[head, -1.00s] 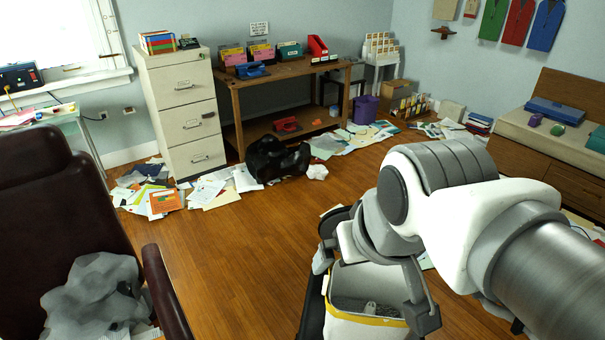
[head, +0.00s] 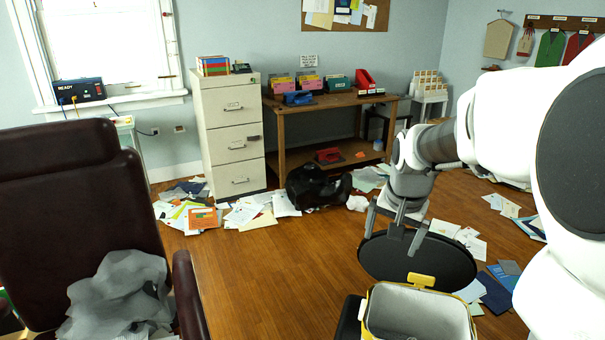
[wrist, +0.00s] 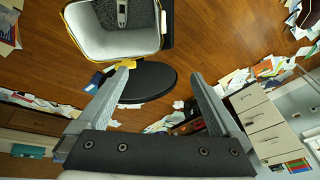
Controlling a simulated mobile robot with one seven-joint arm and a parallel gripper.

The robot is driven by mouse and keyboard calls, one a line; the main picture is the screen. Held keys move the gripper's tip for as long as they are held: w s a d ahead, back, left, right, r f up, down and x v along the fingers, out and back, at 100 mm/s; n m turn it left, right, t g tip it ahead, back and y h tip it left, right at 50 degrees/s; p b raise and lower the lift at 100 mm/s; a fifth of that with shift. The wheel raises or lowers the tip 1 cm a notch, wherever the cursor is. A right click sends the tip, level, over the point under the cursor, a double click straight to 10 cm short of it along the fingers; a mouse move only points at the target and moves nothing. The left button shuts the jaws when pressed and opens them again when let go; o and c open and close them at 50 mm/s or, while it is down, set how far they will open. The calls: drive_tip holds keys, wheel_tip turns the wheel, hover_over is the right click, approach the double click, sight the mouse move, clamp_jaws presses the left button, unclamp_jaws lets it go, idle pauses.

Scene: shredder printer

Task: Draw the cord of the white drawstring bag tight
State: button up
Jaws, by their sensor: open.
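The white drawstring bag (head: 418,312) lines an open bin at the bottom of the head view, with a yellow cord around its rim. A yellow cord tab (head: 420,281) stands out at the rim's far side. In the wrist view the bag (wrist: 88,38) is at the top, with grey material and a small light object inside. The tab (wrist: 126,65) appears at the left fingertip; I cannot tell whether they touch. My gripper (head: 394,243) is open, pointing down just beyond the rim; its spread fingers also show in the wrist view (wrist: 161,72).
A black round disc (head: 380,262) lies behind the bin, below my gripper. A brown chair (head: 75,190) holding a grey crumpled bag (head: 118,297) stands left. A filing cabinet (head: 232,150) and wooden table (head: 325,108) are at the back. Papers litter the floor; its middle is clear.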

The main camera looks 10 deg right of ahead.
drive_tip(key=n+h+b, duration=0.1)
drive_tip(key=n+b, duration=0.1)
drive_tip(key=b, duration=0.2)
approach(422, 277)
drive_tip(key=b+x, duration=0.4)
drive_tip(key=x, duration=0.5)
drive_tip(key=shift+w+d+f, duration=0.1)
